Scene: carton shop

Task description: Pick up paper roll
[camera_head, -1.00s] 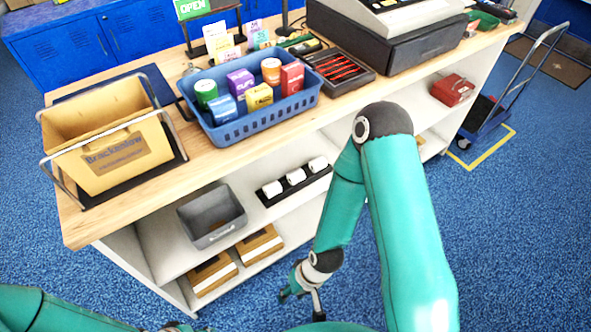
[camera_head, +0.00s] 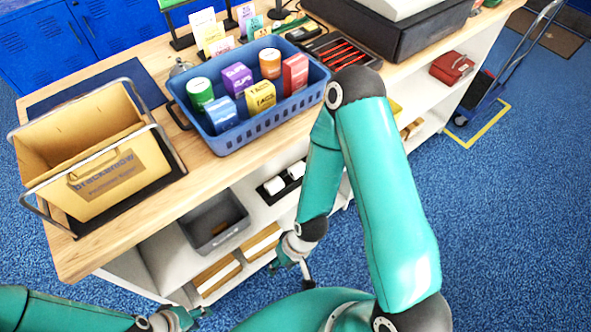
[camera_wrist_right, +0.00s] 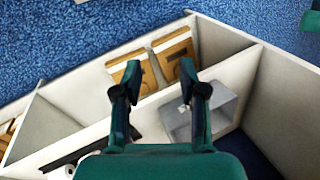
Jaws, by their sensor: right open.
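White paper rolls (camera_head: 275,186) lie in a row on a black holder on the counter's upper shelf in the head view. Two show; my right arm hides the rest of the row. My right gripper (camera_head: 293,272) hangs low in front of the shelves, apart from the rolls. In the wrist view the right gripper (camera_wrist_right: 160,80) is open and empty, with shelf and boxes beyond its fingers. Part of the black holder (camera_wrist_right: 92,154) shows at the lower left there. My left gripper (camera_head: 180,319) is partly in view at the bottom edge; its jaws are unclear.
A grey bin (camera_head: 213,222) stands on the same shelf, left of the rolls. Cartons (camera_head: 217,275) lie on the shelf below. On the countertop are a blue basket (camera_head: 240,137) of goods and a yellow carton (camera_head: 118,180) in a wire rack.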

